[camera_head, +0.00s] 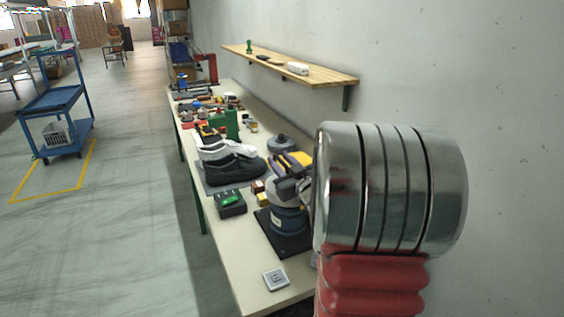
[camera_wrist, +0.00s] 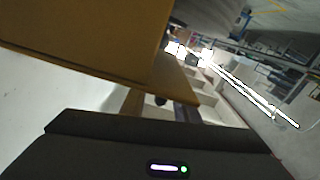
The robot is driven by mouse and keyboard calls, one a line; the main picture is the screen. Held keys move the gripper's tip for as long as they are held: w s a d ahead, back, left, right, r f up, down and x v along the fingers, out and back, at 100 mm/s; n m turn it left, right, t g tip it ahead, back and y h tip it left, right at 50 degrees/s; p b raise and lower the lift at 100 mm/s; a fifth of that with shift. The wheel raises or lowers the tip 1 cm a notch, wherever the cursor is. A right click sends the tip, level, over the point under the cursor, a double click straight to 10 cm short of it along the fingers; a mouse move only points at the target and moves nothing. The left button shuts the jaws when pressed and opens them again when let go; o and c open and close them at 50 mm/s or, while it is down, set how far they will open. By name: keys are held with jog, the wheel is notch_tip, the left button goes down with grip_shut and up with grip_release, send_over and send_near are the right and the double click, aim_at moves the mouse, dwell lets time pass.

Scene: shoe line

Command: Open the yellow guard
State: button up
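In the head view a small yellow part (camera_head: 302,158) shows behind dark pieces at the top of a grey machine (camera_head: 288,218) on a black base plate. It may be the yellow guard, but it is partly hidden and I cannot tell if it is open or shut. In the wrist view a large brown-yellow panel (camera_wrist: 85,40) fills the upper left, very close; I cannot tell whether it is the guard. The dark body of my gripper (camera_wrist: 160,145) spans the bottom of the wrist view. Its fingers do not show clearly, and no held object is visible.
The long workbench (camera_head: 253,296) carries a black shoe (camera_head: 235,170), a green-topped box (camera_head: 231,204) and a grey square tile (camera_head: 275,279). A wooden wall shelf (camera_head: 335,77) runs above. A blue cart (camera_head: 55,100) stands left; the floor between is clear.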

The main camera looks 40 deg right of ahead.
grip_shut()
dwell(0.4)
jog(key=shift+s+d, duration=0.1)
jog(key=shift+d, duration=0.2)
jog(key=shift+a, duration=0.3)
